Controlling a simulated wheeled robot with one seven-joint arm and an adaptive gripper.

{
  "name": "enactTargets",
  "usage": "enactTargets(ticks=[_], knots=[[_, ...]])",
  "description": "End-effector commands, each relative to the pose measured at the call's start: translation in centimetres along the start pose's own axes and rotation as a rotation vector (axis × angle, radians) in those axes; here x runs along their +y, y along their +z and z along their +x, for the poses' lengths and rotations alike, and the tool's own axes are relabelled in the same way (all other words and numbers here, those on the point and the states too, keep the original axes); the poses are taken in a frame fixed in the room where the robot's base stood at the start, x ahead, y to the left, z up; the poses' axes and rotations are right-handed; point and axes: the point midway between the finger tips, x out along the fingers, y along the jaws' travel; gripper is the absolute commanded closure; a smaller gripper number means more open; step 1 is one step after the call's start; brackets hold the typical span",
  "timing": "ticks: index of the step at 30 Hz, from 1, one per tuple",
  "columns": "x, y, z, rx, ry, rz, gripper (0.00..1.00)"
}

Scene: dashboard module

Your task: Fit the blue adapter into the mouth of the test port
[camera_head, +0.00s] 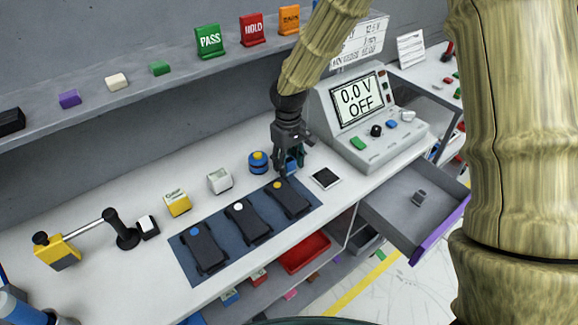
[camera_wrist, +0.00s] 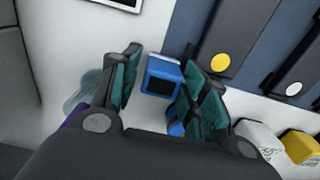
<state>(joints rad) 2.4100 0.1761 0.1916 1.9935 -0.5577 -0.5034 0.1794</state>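A small blue block with a dark square face, which looks like the blue adapter (camera_wrist: 162,77), sits between the fingers of my gripper (camera_wrist: 158,82) in the wrist view. A narrow pale gap shows on its left side; its right side lies close against or behind the right finger. In the head view my gripper (camera_head: 288,168) points down at the bench, and part of the blue block (camera_head: 293,165) shows beside the fingers. The fingers look open around it. I cannot tell for sure which thing is the test port, nor see its mouth.
A blue mat (camera_head: 183,257) holds three black modules beside my gripper. A black-topped white pad (camera_head: 325,178) lies to the right. A drawer (camera_head: 402,213) stands open at right.

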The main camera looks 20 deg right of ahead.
Motion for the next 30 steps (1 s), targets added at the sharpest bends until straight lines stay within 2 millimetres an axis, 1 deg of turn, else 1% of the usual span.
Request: enactTargets(ticks=[1, 4, 5, 7, 8, 13, 17, 22, 27, 30], knots=[[0.0, 0.0, 0.0, 0.000, 0.000, 0.000, 0.71], [0.0, 0.0, 0.0, 0.000, 0.000, 0.000, 0.89], [0.0, 0.0, 0.0, 0.000, 0.000, 0.000, 0.93], [0.0, 0.0, 0.0, 0.000, 0.000, 0.000, 0.93], [0.0, 0.0, 0.0, 0.000, 0.000, 0.000, 0.96], [0.0, 0.0, -0.1, 0.000, 0.000, 0.000, 0.96], [0.0, 0.0, -0.5, 0.001, 0.000, 0.001, 0.97], [0.0, 0.0, -1.8, 0.003, 0.001, 0.001, 0.97], [0.0, 0.0, -3.7, 0.003, 0.001, 0.001, 0.97], [-0.8, 1.7, -3.6, 0.000, 0.001, -0.001, 0.97]])
